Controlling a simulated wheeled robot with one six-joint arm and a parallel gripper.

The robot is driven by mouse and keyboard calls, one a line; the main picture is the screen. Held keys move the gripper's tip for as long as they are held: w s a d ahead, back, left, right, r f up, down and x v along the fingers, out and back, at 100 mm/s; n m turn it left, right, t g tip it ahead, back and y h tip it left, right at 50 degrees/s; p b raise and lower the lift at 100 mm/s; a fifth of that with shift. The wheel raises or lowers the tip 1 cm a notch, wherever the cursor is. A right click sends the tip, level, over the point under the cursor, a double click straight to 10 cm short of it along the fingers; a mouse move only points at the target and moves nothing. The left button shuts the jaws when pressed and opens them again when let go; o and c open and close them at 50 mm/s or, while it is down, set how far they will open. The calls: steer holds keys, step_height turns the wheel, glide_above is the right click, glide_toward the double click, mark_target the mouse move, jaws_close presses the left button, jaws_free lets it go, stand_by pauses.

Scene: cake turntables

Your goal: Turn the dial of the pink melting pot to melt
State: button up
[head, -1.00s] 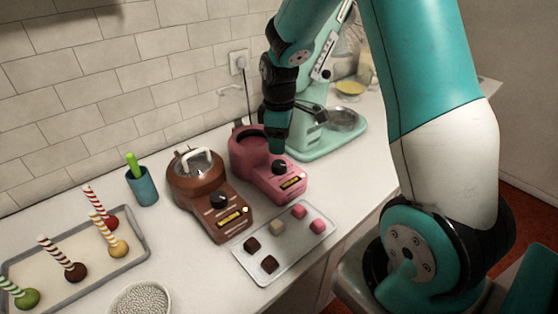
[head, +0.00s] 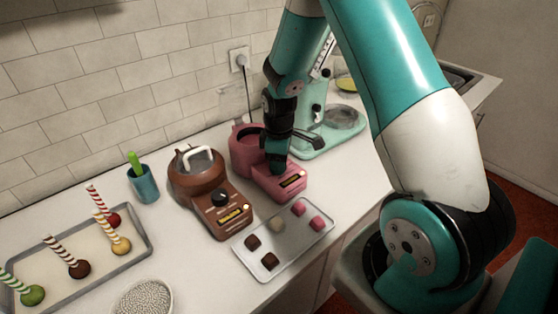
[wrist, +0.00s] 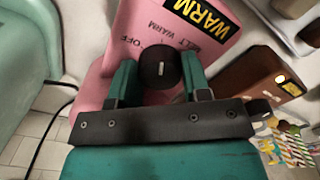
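The pink melting pot (head: 243,150) stands on the white counter, left of the mint stand mixer. Its black dial (wrist: 160,67) shows in the wrist view with a white mark. OFF, MELT and WARM are printed around it, and the yellow display (wrist: 203,14) reads WARM. My gripper (wrist: 160,75) is over the dial, with one teal finger at each side. The fingers look open, very close to the dial's sides; I cannot tell whether they touch. In the head view my gripper (head: 278,168) hides the dial.
The brown melting pot (head: 195,180) stands close on the left. A tray of chocolate pieces (head: 285,246) lies in front. The mint mixer (head: 313,130) is behind on the right.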

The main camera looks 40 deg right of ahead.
steer(key=shift+m, duration=0.3)
steer(key=m, duration=0.4)
steer(key=shift+m, duration=0.3)
steer(key=shift+m+b, duration=0.4)
steer(key=shift+m, duration=1.9)
steer(key=o, duration=0.7)
steer(key=shift+c, duration=0.2)
steer(key=shift+r, duration=0.1)
step_height(320, 180, up, 17)
steer(key=b, duration=0.2)
steer(key=shift+r, duration=0.15)
